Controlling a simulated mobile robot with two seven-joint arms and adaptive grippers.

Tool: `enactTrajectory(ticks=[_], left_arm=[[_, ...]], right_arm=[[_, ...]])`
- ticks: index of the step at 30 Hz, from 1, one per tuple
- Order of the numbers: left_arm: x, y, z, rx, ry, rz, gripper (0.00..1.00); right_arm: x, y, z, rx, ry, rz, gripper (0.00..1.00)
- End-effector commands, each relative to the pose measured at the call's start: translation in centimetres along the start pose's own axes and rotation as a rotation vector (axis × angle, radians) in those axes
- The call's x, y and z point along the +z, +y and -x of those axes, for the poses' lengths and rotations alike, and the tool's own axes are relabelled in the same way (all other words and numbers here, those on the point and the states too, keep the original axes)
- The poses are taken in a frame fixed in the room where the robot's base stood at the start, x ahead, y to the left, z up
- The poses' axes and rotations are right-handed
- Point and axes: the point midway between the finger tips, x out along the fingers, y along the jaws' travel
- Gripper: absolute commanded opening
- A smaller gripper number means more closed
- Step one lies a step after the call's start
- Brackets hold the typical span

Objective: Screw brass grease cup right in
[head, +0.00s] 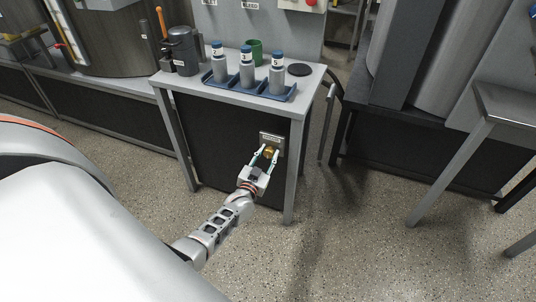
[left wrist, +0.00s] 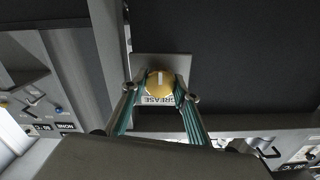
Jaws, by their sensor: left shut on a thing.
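The brass grease cup (left wrist: 160,83) is a round, gold-coloured knob with a pale line on its face. It sits at a grey plate (left wrist: 176,62) marked GREASE on the dark front panel of the table. In the head view the cup (head: 269,152) is small, below the tabletop near the right leg. My left gripper (left wrist: 158,88) is shut on the cup, one finger on each side. In the head view the left gripper (head: 265,158) reaches up to the plate. The cup's thread is hidden. My right gripper is in neither view.
On the tabletop stand a blue tray (head: 226,92) with several blue-capped grey bottles, a green cup (head: 256,47), a dark pot (head: 183,50) and a black disc (head: 300,70). The table's right leg (head: 293,175) is close to the gripper. The floor in front is clear.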

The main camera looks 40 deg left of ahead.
Motion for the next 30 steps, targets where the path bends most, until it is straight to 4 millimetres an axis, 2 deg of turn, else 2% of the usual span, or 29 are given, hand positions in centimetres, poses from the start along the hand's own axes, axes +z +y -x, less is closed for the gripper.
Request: enactTrajectory(ticks=[12, 13, 14, 15, 25, 30], left_arm=[[0.0, 0.0, 0.0, 0.001, 0.0, -0.01, 0.08], [0.0, 0.0, 0.0, 0.001, 0.0, -0.009, 0.37], [0.0, 0.0, 0.0, 0.001, 0.0, -0.009, 0.45], [0.0, 0.0, 0.0, 0.001, 0.0, -0.009, 0.47], [0.0, 0.0, 0.1, 0.001, 0.0, -0.007, 0.47], [0.1, 0.1, 1.4, 0.002, -0.002, -0.006, 0.47]], right_arm=[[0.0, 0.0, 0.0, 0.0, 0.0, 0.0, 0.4], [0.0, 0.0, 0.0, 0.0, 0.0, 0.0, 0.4], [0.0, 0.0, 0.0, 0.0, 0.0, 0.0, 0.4], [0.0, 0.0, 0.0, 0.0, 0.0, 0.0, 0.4], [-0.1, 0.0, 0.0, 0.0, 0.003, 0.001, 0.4], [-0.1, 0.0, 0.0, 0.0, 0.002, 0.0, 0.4]])
